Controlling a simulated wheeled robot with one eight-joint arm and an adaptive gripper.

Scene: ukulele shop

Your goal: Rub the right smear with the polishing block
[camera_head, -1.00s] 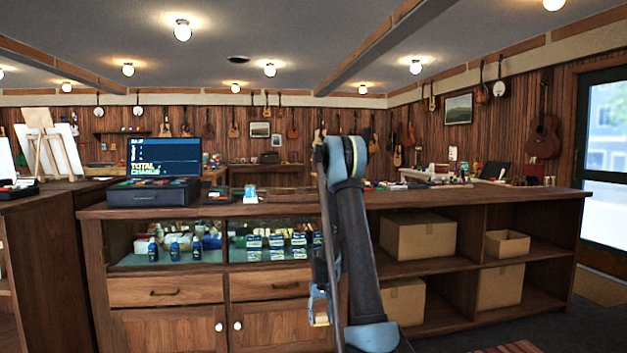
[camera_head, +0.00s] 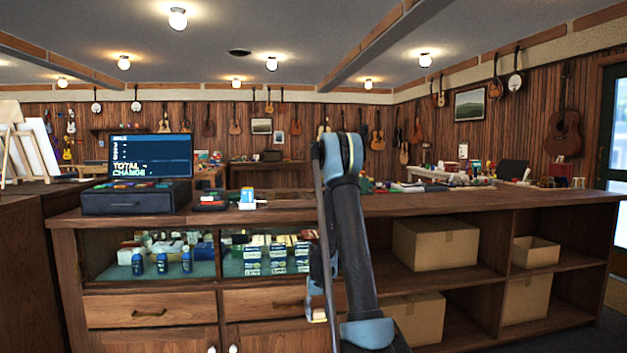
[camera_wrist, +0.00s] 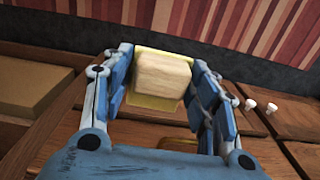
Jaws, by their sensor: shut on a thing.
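My gripper (camera_wrist: 163,85) is shut on the polishing block (camera_wrist: 163,76), a pale, wood-coloured block with a yellowish layer behind it, in the wrist view. In the head view my arm stands upright in front of the counter (camera_head: 230,213), with the gripper low beside it and mostly hidden by the arm. A small pale yellowish bit of the block (camera_head: 317,315) shows there, in front of the counter's drawers and below its top. I cannot make out any smear in either view.
On the counter top are a cash register (camera_head: 137,190) at left and small items beside it. Cardboard boxes (camera_head: 435,242) fill the right shelves. In the wrist view a striped red rug (camera_wrist: 215,25), a box (camera_wrist: 25,75) and white knobs (camera_wrist: 262,104) show.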

